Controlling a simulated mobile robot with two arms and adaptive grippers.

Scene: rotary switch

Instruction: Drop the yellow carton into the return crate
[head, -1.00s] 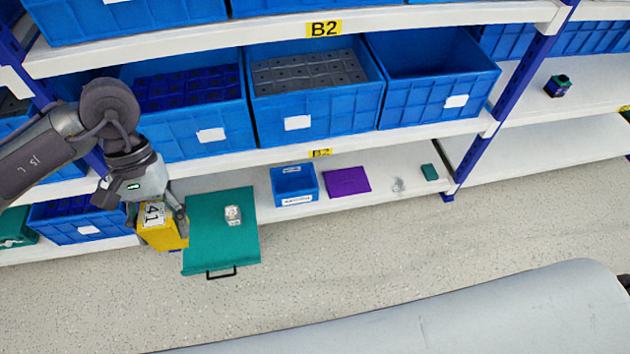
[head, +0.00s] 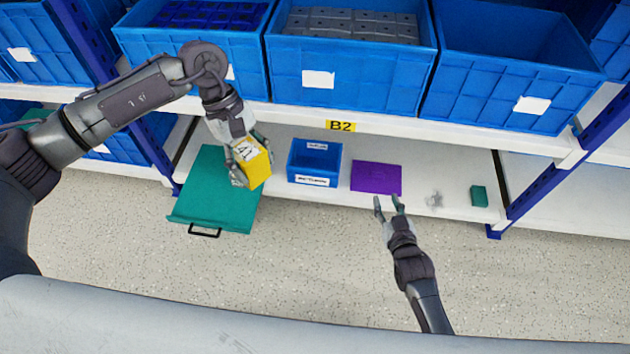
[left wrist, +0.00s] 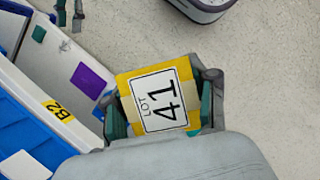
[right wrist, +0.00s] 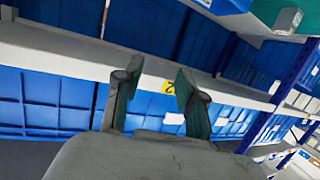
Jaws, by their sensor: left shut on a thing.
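The yellow carton (head: 259,174), with a white "LOT 41" label, is shut in my left gripper (head: 251,166) and held tilted above the right edge of the green pull-out tray. The left wrist view shows the carton (left wrist: 185,70) between both fingers. A small open blue crate (head: 313,170) with white labels, apparently the return crate, stands on the low shelf just right of the carton, apart from it. Its label is too small to read. My right gripper (head: 388,204) is open and empty, in front of the purple mat; its spread fingers also show in the right wrist view (right wrist: 157,88).
The green tray (head: 205,185) juts out from the low shelf. The purple mat (head: 376,177), a small clear object (head: 435,199) and a green box (head: 479,196) lie right of the crate. Large blue bins (head: 350,75) and a shelf edge stand above.

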